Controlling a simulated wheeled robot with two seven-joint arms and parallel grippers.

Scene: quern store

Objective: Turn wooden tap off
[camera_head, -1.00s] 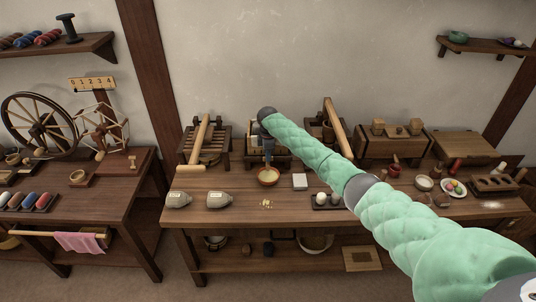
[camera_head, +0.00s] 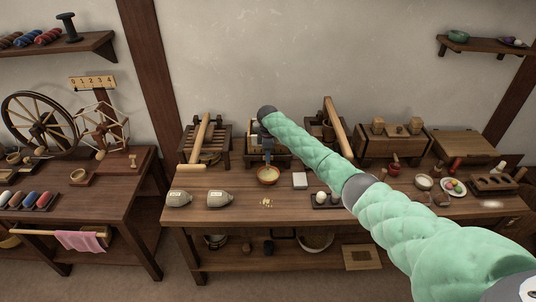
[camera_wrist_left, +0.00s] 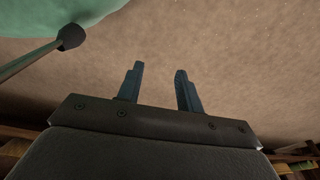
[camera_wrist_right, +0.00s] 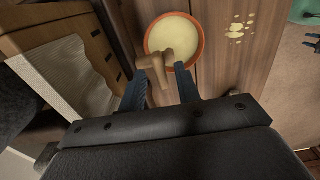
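The wooden tap (camera_wrist_right: 157,66) shows in the right wrist view as a light brown wooden piece in front of a bowl. My right gripper (camera_wrist_right: 160,86) is open, with its dark blue fingers on either side of the tap; the left finger lies very close to it, and I cannot tell if they touch. In the head view the right gripper (camera_head: 268,157) is over the worktable's back part, and I cannot make out the tap there. The orange-rimmed bowl (camera_wrist_right: 177,27) holds pale yellow contents; it also shows in the head view (camera_head: 268,180). My left gripper (camera_wrist_left: 159,78) is open and empty.
A slatted wooden stand (camera_head: 190,150) is left of the gripper. A ribbed, pale-sided wooden box (camera_wrist_right: 50,38) is close to the right gripper.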

